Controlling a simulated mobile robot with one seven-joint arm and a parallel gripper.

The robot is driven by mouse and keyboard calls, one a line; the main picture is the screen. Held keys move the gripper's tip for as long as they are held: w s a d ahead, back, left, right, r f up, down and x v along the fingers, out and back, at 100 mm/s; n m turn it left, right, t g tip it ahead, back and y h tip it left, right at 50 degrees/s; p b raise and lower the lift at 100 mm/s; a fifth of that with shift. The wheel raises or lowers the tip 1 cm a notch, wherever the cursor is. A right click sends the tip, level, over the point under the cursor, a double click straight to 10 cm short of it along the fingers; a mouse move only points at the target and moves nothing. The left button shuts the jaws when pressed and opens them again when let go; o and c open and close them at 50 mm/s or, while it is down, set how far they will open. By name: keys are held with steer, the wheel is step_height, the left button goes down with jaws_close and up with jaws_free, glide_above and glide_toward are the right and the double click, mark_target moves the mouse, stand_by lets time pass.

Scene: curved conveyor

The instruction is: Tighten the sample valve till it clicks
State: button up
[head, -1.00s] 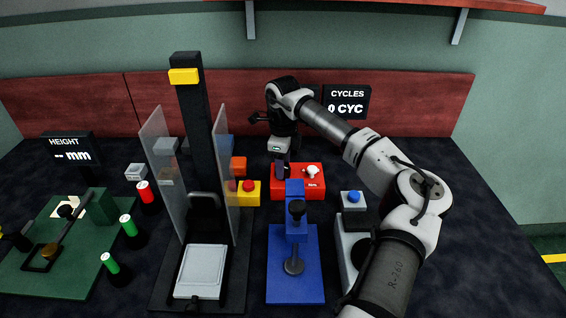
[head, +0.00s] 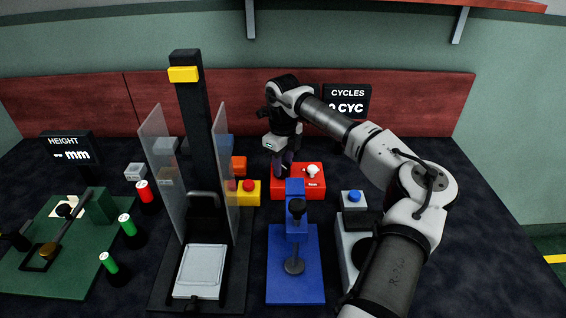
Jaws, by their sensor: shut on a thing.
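A red block (head: 288,191) stands towards the back of the table, with a white knob (head: 312,170) upright on its right part. My gripper (head: 282,175) points down over the left part of this block, left of the white knob and apart from it. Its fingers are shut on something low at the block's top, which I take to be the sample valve. The fingers and the blue post in front hide the valve, so its shape and angle cannot be told.
A blue fixture (head: 312,280) with a black-knobbed lever stands in front of the red block. A yellow box (head: 247,195) with a red button is to the left, beside a tall press (head: 193,130) with clear guards. A blue-button box (head: 353,200) is right. The CYCLES display (head: 346,101) is behind.

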mark_target(283, 166)
steer(key=o, duration=1)
steer(key=shift+r, duration=0.1)
step_height(283, 166, up, 14)
steer(key=b, duration=0.1)
steer(key=shift+a, duration=0.1)
